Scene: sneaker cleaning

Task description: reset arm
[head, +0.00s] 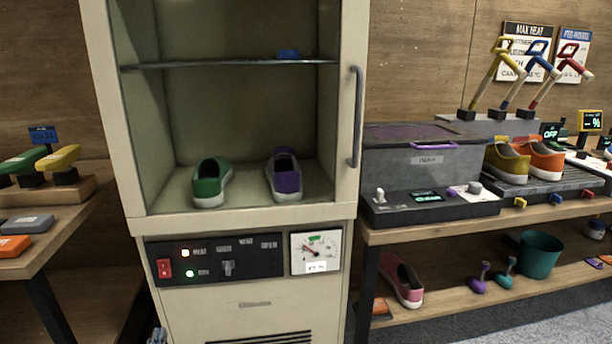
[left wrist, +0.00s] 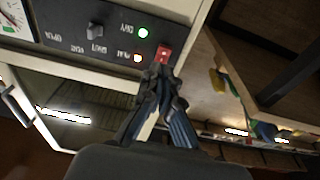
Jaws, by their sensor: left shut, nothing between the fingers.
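My left gripper (head: 157,336) shows only as a small bit at the bottom edge of the head view, in front of the cabinet's lower left side. In the left wrist view the left gripper (left wrist: 164,73) is shut and empty, its dark fingertips together. There its tips appear just below the red switch (left wrist: 164,52) of the cabinet's control panel (left wrist: 90,30). I cannot tell whether they touch anything. The red switch (head: 164,268) is unobstructed in the head view. My right gripper is not in view.
The tall cream cabinet (head: 253,302) holds a green shoe (head: 208,187) and a purple shoe (head: 286,185). Its handle (head: 355,115) is on the right. A wooden table (head: 60,225) stands left, and a loaded bench (head: 440,227) stands right. A gap separates the left table from the cabinet.

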